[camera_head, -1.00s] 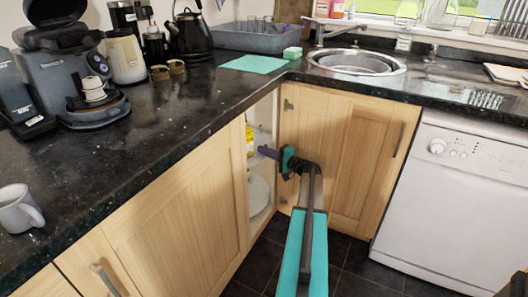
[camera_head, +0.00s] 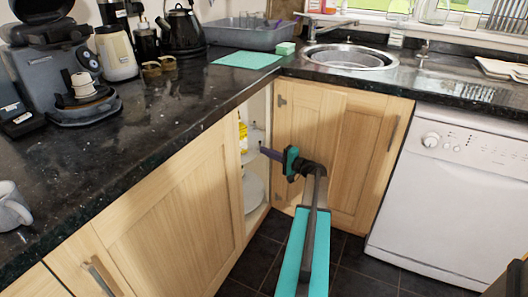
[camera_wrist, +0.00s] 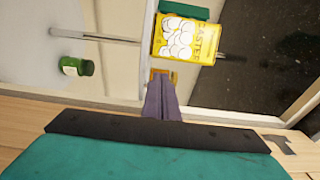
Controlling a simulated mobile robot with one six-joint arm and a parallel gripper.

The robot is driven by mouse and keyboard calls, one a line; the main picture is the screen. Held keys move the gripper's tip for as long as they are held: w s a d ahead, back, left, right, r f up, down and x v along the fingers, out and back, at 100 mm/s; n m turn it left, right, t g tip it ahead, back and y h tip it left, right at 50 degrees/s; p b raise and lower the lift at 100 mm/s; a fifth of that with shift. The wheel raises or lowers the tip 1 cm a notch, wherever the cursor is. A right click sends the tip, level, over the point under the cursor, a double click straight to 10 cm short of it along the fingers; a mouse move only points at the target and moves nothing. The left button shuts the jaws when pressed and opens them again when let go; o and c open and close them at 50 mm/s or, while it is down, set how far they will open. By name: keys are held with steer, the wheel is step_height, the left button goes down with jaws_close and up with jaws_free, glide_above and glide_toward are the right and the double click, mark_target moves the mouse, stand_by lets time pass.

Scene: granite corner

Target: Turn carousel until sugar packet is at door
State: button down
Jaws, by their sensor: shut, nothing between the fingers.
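The sugar packet (camera_wrist: 186,38) is yellow, with "CASTER" lettering and pale round shapes, in the upper middle of the wrist view. In the head view only a yellow sliver of it (camera_head: 243,138) shows inside the corner cabinet. The carousel's white upper shelf (camera_head: 256,137) and lower shelf (camera_head: 253,190) show partly in the narrow opening; the cabinet front hides the rest. My gripper (camera_wrist: 160,84) is shut and empty, its purple fingers pointing toward the packet. In the head view my gripper (camera_head: 263,152) is at the cabinet opening. I cannot tell whether it touches anything.
A green-capped jar (camera_wrist: 75,67) appears left of the packet in the wrist view, near a thin grey bar (camera_wrist: 105,38). The wooden door (camera_head: 330,150) stands right of the opening. A white dishwasher (camera_head: 450,190) is farther right. Dark floor (camera_head: 262,258) lies below.

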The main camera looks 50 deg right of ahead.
steer(key=s, duration=0.5)
steer(key=shift+a+b, duration=0.1)
steer(key=shift+b, duration=0.3)
steer(key=shift+s, duration=0.1)
stand_by(0.4)
